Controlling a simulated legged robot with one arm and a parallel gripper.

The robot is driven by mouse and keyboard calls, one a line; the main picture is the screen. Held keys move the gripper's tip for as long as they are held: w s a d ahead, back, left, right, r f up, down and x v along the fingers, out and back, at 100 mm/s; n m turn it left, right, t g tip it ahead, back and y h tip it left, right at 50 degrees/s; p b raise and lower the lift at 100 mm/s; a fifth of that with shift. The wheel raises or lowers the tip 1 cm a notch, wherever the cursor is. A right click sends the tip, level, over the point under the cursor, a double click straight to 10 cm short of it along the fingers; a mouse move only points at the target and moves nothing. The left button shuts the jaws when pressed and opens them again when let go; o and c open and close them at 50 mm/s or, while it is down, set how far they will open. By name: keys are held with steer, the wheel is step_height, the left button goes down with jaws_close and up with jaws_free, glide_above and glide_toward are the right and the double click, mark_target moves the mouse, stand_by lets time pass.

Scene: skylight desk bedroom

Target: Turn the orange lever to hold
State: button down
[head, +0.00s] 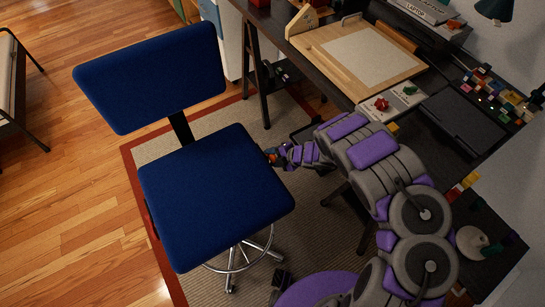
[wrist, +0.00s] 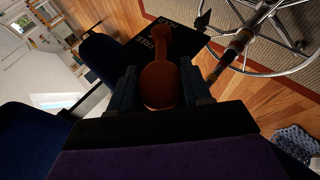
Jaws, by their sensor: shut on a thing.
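The orange lever (wrist: 162,80) shows in the wrist view as a rounded handle with a narrower neck running up to a dark plate (wrist: 143,46). My gripper (wrist: 160,88) is shut on the lever's broad end, with one dark finger on each side. In the head view my gripper (head: 274,156) is at the right edge of the blue chair seat (head: 213,193). There the lever shows only as a small orange spot (head: 270,150), mostly hidden. Which marking the lever points to I cannot tell.
The blue chair has a backrest (head: 150,78) and a chrome wheeled base (head: 235,256) on a rug (head: 225,115). A dark desk (head: 335,80) with a drawing board (head: 365,55) and small items stands at the right.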

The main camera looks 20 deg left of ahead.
steer(key=c, duration=0.5)
jaws_free()
steer(key=shift+d, duration=0.1)
steer(key=p+v, duration=0.2)
steer(key=v, duration=1.5)
